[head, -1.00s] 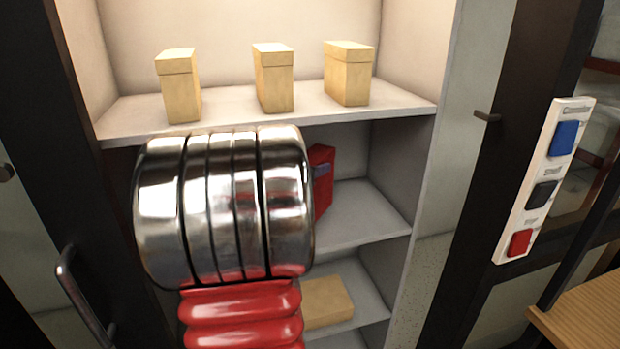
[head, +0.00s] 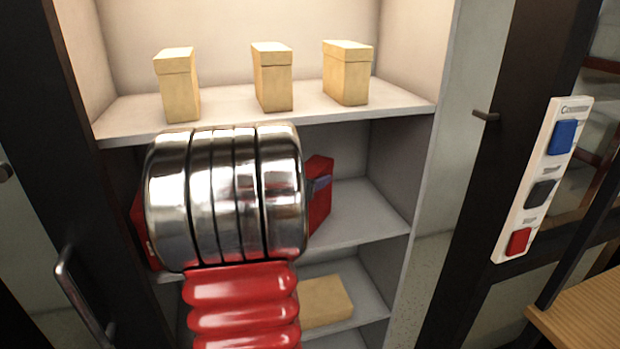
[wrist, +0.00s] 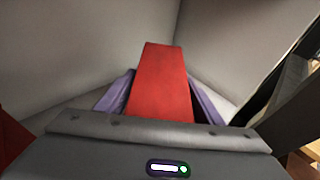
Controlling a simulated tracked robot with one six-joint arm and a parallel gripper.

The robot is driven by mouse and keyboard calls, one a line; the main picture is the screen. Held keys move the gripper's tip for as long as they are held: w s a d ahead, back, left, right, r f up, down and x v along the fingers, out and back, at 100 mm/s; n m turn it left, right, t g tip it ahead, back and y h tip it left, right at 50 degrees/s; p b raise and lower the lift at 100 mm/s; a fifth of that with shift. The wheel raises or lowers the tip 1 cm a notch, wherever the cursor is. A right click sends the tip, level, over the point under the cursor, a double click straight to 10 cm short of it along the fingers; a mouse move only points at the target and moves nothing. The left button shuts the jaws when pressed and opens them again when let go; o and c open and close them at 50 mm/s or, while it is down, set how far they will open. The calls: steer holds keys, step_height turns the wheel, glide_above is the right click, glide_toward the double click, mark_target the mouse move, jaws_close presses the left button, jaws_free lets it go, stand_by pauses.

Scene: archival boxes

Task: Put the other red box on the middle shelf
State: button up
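A red box (head: 319,205) is at the middle shelf, right of my arm in the head view. It also shows in the wrist view (wrist: 160,85), upright between the purple finger pads of my gripper (wrist: 160,95). The pads lie against both its sides, so my gripper looks shut on it. My arm hides much of it in the head view, and I cannot tell whether its base touches the shelf. Another red box (head: 142,232) shows partly left of my arm, and a red patch (wrist: 12,138) shows at the wrist view's left edge. The middle shelf (head: 362,212) is bare at the right.
Several tan boxes stand near: three on the top shelf, left (head: 178,90), middle (head: 273,80) and right (head: 348,75), and one (head: 326,302) on the lower shelf. The cabinet's side wall (head: 395,175) bounds the right. A button panel (head: 540,205) and wooden top (head: 580,310) are farther right.

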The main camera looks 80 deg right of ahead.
steer(key=shift+o, duration=0.9)
steer(key=shift+r, duration=0.1)
steer(key=shift+a+r, duration=0.1)
steer(key=shift+a, duration=0.05)
steer(key=v, duration=1.1)
steer(key=shift+a, duration=0.3)
steer(key=shift+w+r, duration=0.1)
steer(key=shift+w, duration=0.05)
